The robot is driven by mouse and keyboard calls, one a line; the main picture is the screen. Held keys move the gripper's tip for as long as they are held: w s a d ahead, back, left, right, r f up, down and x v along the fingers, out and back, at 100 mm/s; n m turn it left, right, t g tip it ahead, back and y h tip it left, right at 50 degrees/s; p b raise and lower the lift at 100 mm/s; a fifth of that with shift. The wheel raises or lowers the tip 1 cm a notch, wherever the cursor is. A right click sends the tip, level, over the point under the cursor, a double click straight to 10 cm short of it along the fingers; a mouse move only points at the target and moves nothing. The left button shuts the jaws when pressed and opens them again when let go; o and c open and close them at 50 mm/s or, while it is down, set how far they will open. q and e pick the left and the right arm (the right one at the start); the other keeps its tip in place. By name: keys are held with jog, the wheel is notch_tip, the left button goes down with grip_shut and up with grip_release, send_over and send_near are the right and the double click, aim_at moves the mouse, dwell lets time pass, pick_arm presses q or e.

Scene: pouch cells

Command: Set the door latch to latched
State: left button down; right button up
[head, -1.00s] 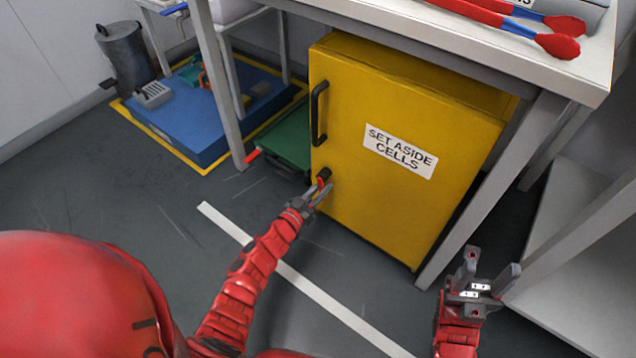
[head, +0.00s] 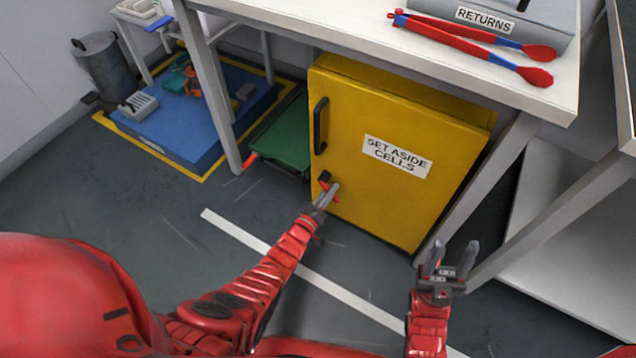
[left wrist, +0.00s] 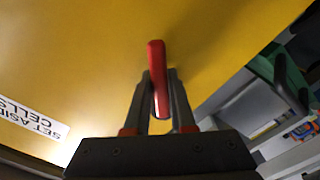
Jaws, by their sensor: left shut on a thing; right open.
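The yellow cabinet (head: 400,140) labelled "SET ASIDE CELLS" stands under the table with its door shut. Its black handle (head: 320,125) is at the door's upper left. The door latch, a small red lever on a black mount (head: 325,177), sits below the handle. My left gripper (head: 328,197) is at the latch. In the left wrist view the red lever (left wrist: 157,75) lies between the two fingers, which are shut on it. The fingers partly hide the latch in the head view. My right gripper (head: 452,258) is open and empty, to the right of the cabinet's lower front.
The white table (head: 540,95) above holds red-and-blue tongs (head: 470,40) and a grey "RETURNS" box (head: 520,30). A green tray (head: 285,135) is left of the cabinet. A blue platform (head: 190,130) and a grey bin (head: 105,68) are further left. The floor in front is clear.

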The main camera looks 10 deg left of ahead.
aim_at(339, 180)
pick_arm(q)
jog(key=shift+d+r+n, duration=0.15)
jog(key=shift+r+n, duration=0.05)
jog(key=shift+n, duration=0.3)
jog(key=shift+d+r+n+p, duration=0.15)
jog(key=shift+n+p, duration=0.3)
jog(key=shift+n, duration=0.25)
dwell(0.3)
jog(key=shift+s+d+r+n, duration=0.15)
jog(key=shift+r+n, duration=0.1)
jog(key=shift+n, duration=0.65)
dwell(0.4)
jog(key=shift+r+n+p, duration=0.3)
jog(key=shift+n, duration=0.8)
jog(key=shift+d+r+n, duration=0.15)
jog(key=shift+r+n, duration=0.35)
jog(key=shift+n, duration=0.7)
